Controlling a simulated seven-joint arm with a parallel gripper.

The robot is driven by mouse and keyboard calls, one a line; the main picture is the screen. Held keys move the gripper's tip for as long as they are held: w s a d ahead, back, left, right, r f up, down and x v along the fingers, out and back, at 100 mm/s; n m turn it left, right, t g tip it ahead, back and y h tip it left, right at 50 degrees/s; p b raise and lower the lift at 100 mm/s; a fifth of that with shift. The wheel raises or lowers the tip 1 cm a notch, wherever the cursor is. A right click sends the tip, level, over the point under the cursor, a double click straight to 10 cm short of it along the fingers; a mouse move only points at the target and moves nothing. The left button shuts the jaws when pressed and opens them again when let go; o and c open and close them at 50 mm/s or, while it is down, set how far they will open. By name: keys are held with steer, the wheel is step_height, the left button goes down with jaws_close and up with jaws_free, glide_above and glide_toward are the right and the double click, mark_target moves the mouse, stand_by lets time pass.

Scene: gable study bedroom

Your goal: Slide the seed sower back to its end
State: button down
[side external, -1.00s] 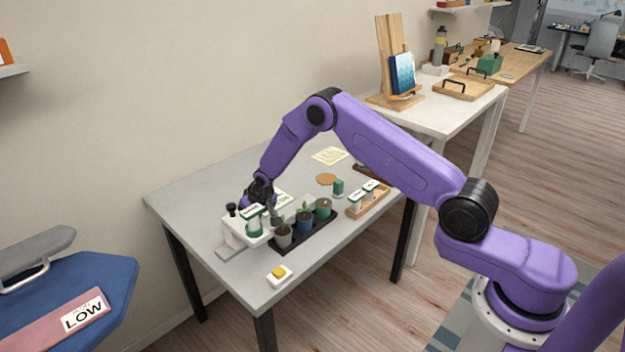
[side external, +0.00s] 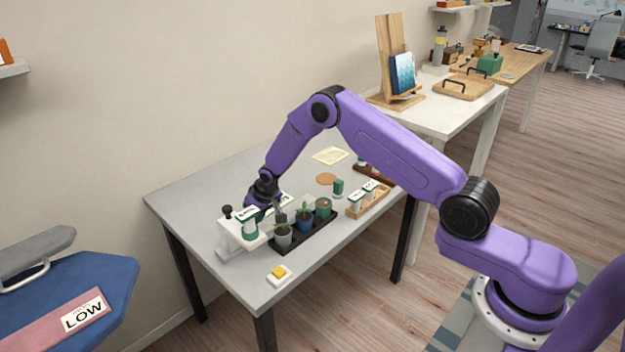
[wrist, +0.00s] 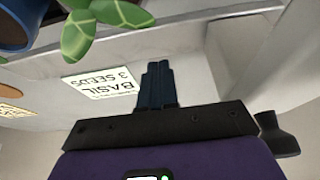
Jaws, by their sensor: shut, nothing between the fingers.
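The white seed sower (side external: 234,241) stands at the left end of the grey table, with a black knob and a green-edged label on top. In the wrist view the shut dark fingers (wrist: 158,85) point at a pale surface, and a black knob (wrist: 275,135) shows at right. I cannot tell whether the fingers touch the sower. The arm and pots hide part of its right side.
A black tray (side external: 298,246) with several potted seedlings stands close in front of my gripper. A card reading BASIL 3 SEEDS (wrist: 102,84) lies near. A yellow-topped block (side external: 280,274) is at the front edge. A wooden seed-packet rack (side external: 367,202) stands to the right.

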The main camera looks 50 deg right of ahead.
step_height(320, 180, up, 12)
stand_by(1.6)
steer(key=s+a+r+n, duration=0.1)
steer(key=s+a+r, duration=0.1)
steer(key=s, duration=0.1)
steer(key=s+a+r+n, duration=0.1)
steer(key=s+a+r, duration=0.1)
steer(key=s, duration=0.1)
steer(key=s+a+r+n+g, duration=0.1)
steer(key=s+a+r, duration=0.1)
steer(key=s+a, duration=0.1)
steer(key=shift+s+a+r+y, duration=0.1)
steer(key=shift+s+r+y, duration=0.05)
steer(key=shift+s+y, duration=0.2)
steer(key=s+a+r+n+g, duration=0.1)
steer(key=s+a+r+n, duration=0.2)
steer(key=s, duration=0.9)
steer(key=s+d+r+n+g, duration=0.1)
steer(key=s+d+n, duration=0.2)
steer(key=s, duration=1)
steer(key=s+d+r+n+g, duration=0.1)
steer(key=s+d, duration=0.6)
steer(key=s, duration=0.7)
steer(key=r+n, duration=0.1)
steer(key=n, duration=0.1)
steer(key=shift+s+r+n, duration=0.2)
steer(key=shift+s+n, duration=0.1)
